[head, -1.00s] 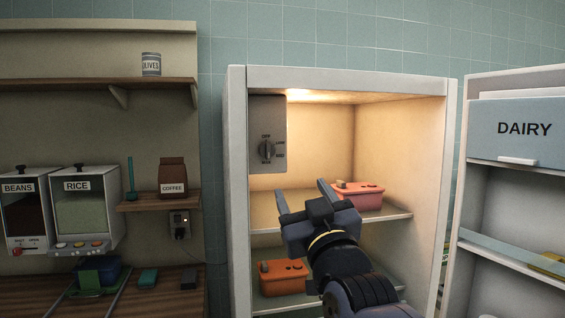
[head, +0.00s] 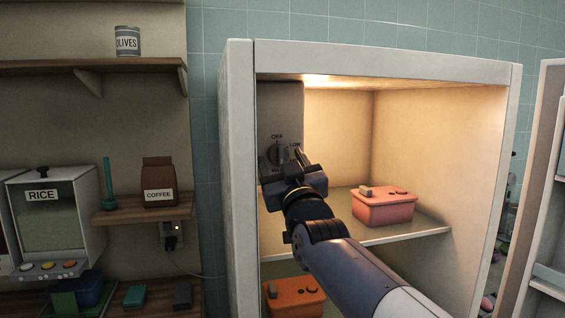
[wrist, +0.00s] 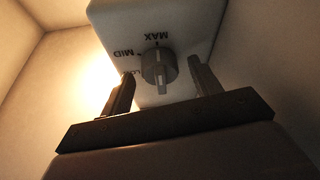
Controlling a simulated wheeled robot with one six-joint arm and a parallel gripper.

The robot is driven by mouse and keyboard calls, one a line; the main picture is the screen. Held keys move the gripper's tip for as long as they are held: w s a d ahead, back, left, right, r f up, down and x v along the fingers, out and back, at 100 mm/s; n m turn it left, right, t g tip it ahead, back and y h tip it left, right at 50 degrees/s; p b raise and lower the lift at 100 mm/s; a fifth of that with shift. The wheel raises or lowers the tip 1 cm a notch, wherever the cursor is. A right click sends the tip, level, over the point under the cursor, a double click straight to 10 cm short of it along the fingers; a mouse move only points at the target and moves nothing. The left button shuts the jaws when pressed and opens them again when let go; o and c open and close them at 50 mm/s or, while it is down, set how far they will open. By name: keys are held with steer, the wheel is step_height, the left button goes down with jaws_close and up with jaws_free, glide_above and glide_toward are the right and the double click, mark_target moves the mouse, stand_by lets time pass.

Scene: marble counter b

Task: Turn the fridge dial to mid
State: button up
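The fridge dial (wrist: 158,66) is a round grey knob with a raised ridge, on a control box inside the fridge. In the wrist view its labels MAX, MID and part of LOW show upside down. The ridge lies along the line towards MAX; which end is the pointer I cannot tell. In the head view the dial (head: 274,154) is partly hidden by my gripper (head: 283,160), and OFF and LOW show. My gripper (wrist: 161,76) is open, one finger on each side of the dial in the wrist view. Neither finger clearly touches it.
The fridge (head: 239,180) stands open, its door (head: 540,180) at right. A pink container (head: 383,207) sits on the upper shelf (head: 400,236), right of my arm. An orange container (head: 293,298) is below. Left are a coffee bag (head: 158,184) and rice dispenser (head: 50,222).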

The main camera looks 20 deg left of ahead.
steer(key=c, duration=1)
steer(key=shift+n, duration=0.5)
steer(key=n, duration=0.2)
steer(key=n+g+y+p, duration=0.1)
steer(key=n, duration=0.1)
steer(key=n+g+y, duration=0.1)
steer(key=shift+w+d+r+n+p, duration=0.2)
steer(key=shift+r+n+p, duration=0.1)
steer(key=shift+n+p, duration=0.1)
steer(key=n+g+p, duration=0.1)
steer(key=n+p, duration=0.1)
steer(key=n+g+y+p, duration=0.1)
steer(key=n+g+p, duration=0.1)
steer(key=n, duration=0.1)
steer(key=shift+d+r+n, duration=0.15)
steer(key=shift+n, duration=0.15)
steer(key=shift+n+g+p, duration=0.5)
steer(key=shift+n+p, duration=0.9)
steer(key=shift+n, duration=0.1)
